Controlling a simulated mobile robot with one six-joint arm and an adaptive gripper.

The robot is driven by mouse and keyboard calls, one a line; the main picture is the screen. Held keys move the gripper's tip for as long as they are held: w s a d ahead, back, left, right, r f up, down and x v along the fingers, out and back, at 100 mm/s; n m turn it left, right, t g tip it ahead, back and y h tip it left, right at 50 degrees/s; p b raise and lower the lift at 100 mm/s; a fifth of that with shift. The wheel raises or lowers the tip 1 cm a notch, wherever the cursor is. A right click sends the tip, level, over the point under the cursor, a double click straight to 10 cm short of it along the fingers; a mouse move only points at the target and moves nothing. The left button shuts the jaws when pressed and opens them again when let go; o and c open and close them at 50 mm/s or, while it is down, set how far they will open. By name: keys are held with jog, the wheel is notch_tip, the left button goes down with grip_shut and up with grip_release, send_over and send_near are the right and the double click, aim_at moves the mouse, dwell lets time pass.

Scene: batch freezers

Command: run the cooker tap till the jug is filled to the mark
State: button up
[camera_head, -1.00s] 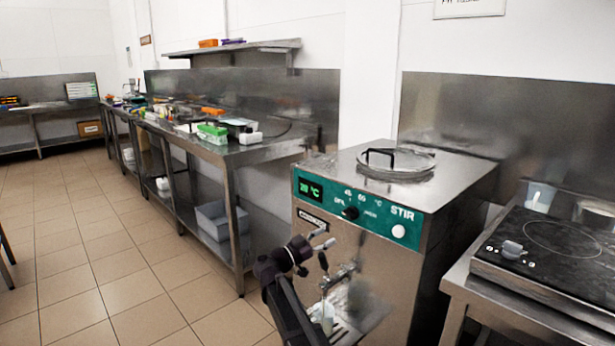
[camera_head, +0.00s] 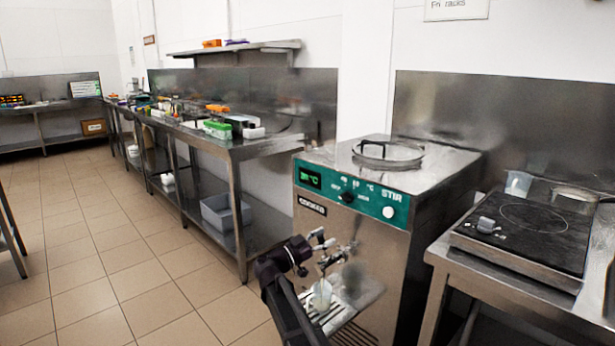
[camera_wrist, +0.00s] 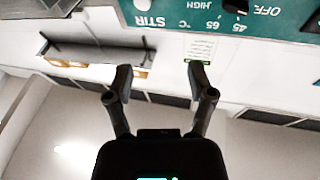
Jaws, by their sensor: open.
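The steel cooker (camera_head: 378,255) stands right of centre in the head view, with a green control panel (camera_head: 352,195) and a round lid on top. Its tap (camera_head: 345,252) sticks out from the lower front. A small pale jug (camera_head: 321,294) stands below the tap on the slatted drip tray (camera_head: 345,312). Its mark and fill level are too small to tell, and I cannot tell whether liquid is running. My gripper (camera_head: 322,252) is close to the tap, its fingers apart. In the wrist view my gripper (camera_wrist: 160,82) is open and empty, below the upside-down panel (camera_wrist: 190,20).
A hob (camera_head: 525,225) sits on a steel stand at right. A long steel bench (camera_head: 235,148) with small goods runs along the back left, with a grey bin (camera_head: 222,212) on its lower shelf. The tiled floor (camera_head: 110,250) at left is clear.

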jog(key=s+d+f+n+g+y+b, duration=0.2)
jog(key=s+d+f+n+g+y, duration=0.15)
jog(key=s+d+f, duration=0.5)
jog(key=s+d+f+n+g+y+b, duration=0.2)
jog(key=s+d+f+g+y+b, duration=0.3)
jog(key=f, duration=0.6)
jog(key=s+a+f+n+g+y+b, duration=0.1)
jog(key=s+f+n+y+b, duration=0.2)
jog(key=s+f+n+y, duration=0.85)
notch_tip(320, 180, up, 36)
jog(key=s+m+h+p, duration=0.1)
jog(key=m+p, duration=0.2)
jog(key=p, duration=3.5)
jog(key=shift+s+a+r+m+p, duration=0.15)
jog(key=shift+s+r+m+p, duration=0.05)
jog(key=shift+s+m+p, duration=0.2)
